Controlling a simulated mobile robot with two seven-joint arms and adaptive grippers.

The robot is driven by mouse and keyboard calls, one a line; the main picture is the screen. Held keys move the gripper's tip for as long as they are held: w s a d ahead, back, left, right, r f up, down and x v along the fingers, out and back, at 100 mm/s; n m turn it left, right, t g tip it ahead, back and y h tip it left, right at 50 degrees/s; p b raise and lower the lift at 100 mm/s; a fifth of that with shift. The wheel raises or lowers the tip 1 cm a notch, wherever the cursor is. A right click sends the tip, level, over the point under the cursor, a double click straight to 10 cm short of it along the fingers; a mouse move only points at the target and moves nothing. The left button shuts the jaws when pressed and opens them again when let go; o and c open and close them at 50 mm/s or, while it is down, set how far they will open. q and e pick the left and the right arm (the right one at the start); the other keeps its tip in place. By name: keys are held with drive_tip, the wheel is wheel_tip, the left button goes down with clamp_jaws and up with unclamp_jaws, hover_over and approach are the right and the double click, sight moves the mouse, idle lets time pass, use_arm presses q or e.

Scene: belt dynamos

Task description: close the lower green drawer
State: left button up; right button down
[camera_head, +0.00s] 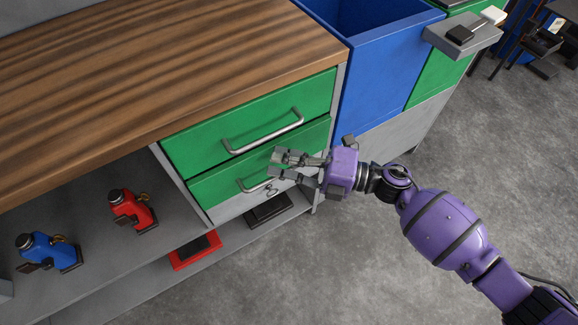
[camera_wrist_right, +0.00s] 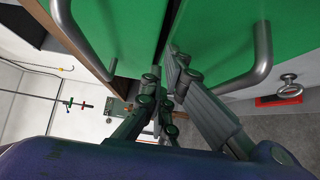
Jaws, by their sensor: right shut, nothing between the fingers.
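The lower green drawer (camera_head: 212,188) sits under the upper green drawer (camera_head: 215,130) in the bench. Its front looks nearly in line with the upper one; I cannot tell whether it is slightly ajar. Its metal handle (camera_head: 249,187) is partly hidden by my right gripper (camera_head: 280,164). The right gripper is shut and empty, its fingers in front of the lower drawer. In the right wrist view, the fingers (camera_wrist_right: 170,88) lie near the dark gap between the upper drawer and the lower drawer (camera_wrist_right: 222,40). My left gripper is not in view.
A wooden worktop (camera_head: 150,75) overhangs the drawers. A blue bin (camera_head: 375,75) stands to the right. Red (camera_head: 130,208) and blue (camera_head: 48,250) devices sit on the left shelf. A red tray (camera_head: 197,248) lies below. Grey floor (camera_head: 350,265) is open in front.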

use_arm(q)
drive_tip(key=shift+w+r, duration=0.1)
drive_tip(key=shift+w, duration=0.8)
use_arm(e)
drive_tip(key=shift+w+a+r, duration=0.15)
drive_tip(key=shift+w+a, duration=0.2)
drive_tip(key=shift+w, duration=0.45)
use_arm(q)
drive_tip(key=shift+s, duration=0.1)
